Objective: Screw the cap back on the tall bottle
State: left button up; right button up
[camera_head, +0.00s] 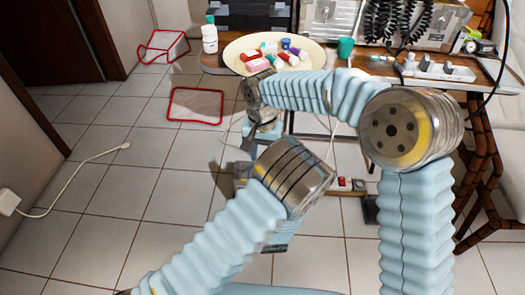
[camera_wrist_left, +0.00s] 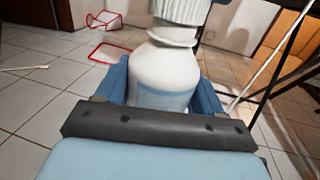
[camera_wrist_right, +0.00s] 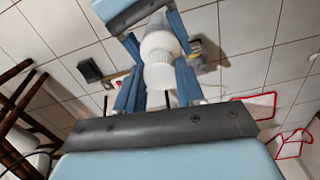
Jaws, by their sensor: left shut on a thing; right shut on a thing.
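My left gripper (camera_wrist_left: 160,92) is shut on a white bottle (camera_wrist_left: 165,68) with a pale blue band, held upright off the floor. A white ribbed cap (camera_wrist_left: 181,10) is at the bottle's top, in line with its neck ring (camera_wrist_left: 172,37). In the right wrist view my right gripper (camera_wrist_right: 158,88) is shut on the cap (camera_wrist_right: 160,75), with the bottle (camera_wrist_right: 158,43) just beyond it. Whether the threads are engaged cannot be told. In the head view the arms meet in front of the table, my right gripper (camera_head: 263,128) above the left; bottle and cap are mostly hidden there.
Red-edged frames (camera_head: 196,104) lie on the floor. Floor at left is mostly clear.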

jog(key=shift+f, duration=0.3)
jog(key=m, duration=0.6)
jog(key=shift+a, duration=0.1)
jog(key=m, duration=0.7)
jog(key=shift+w, duration=0.1)
jog(key=m, duration=0.6)
jog(key=shift+w+m, duration=0.1)
jog(key=shift+m, duration=0.3)
jog(key=m, duration=0.7)
jog(key=shift+w+m, duration=0.1)
jog(key=shift+m, duration=0.2)
jog(key=o, duration=1.1)
jog(key=shift+c, duration=0.2)
